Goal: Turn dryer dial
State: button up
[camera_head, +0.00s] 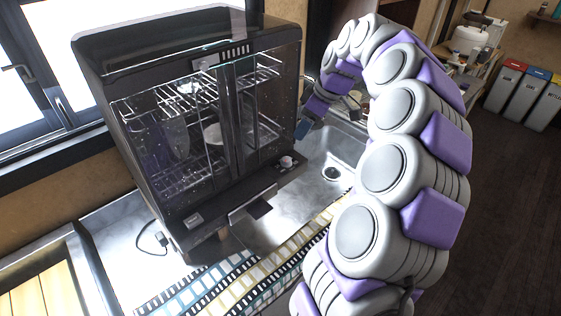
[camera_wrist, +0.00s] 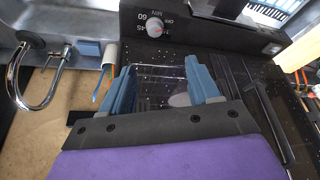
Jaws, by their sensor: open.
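The black dish dryer (camera_head: 190,110) stands on the counter, with glass doors and wire racks holding dishes. Its white dial (camera_head: 287,161) is on the lower front panel at the right. My gripper (camera_head: 304,128) is beside the dryer's right front edge, above the sink. In the wrist view my gripper (camera_wrist: 163,82) has its two blue fingers spread apart with nothing held between them. The dial lies beyond the fingertips, apart from them.
A metal sink (camera_head: 335,150) lies right of the dryer, and a curved faucet (camera_wrist: 42,85) shows at the wrist view's left. A film-strip patterned mat (camera_head: 250,275) covers the front counter. Several bins (camera_head: 528,95) stand far right.

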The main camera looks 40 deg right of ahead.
jog(key=b, duration=0.1)
send_near(287, 159)
jog(key=b+x, duration=0.1)
jog(key=x, duration=0.2)
jog(key=a+b+x, duration=0.1)
jog(key=x, duration=0.3)
jog(key=shift+a+r, duration=0.2)
jog(key=shift+a, duration=0.05)
jog(key=shift+w+d+f, duration=0.2)
jog(key=shift+d+f, duration=0.25)
jog(key=shift+f, duration=0.05)
jog(key=shift+w+d+f, duration=0.2)
jog(key=shift+d+f, duration=0.2)
jog(key=shift+f, duration=0.15)
jog(key=shift+d+f, duration=0.1)
jog(key=shift+d, duration=0.25)
jog(key=shift+a, duration=0.55)
jog(key=shift+c, duration=0.2)
jog(key=shift+a, duration=0.4)
jog(key=c, duration=0.3)
jog(key=shift+d, duration=0.45)
jog(key=c, duration=0.4)
jog(key=shift+c, duration=1.1)
jog(key=shift+a, duration=0.15)
jog(key=shift+c, duration=0.2)
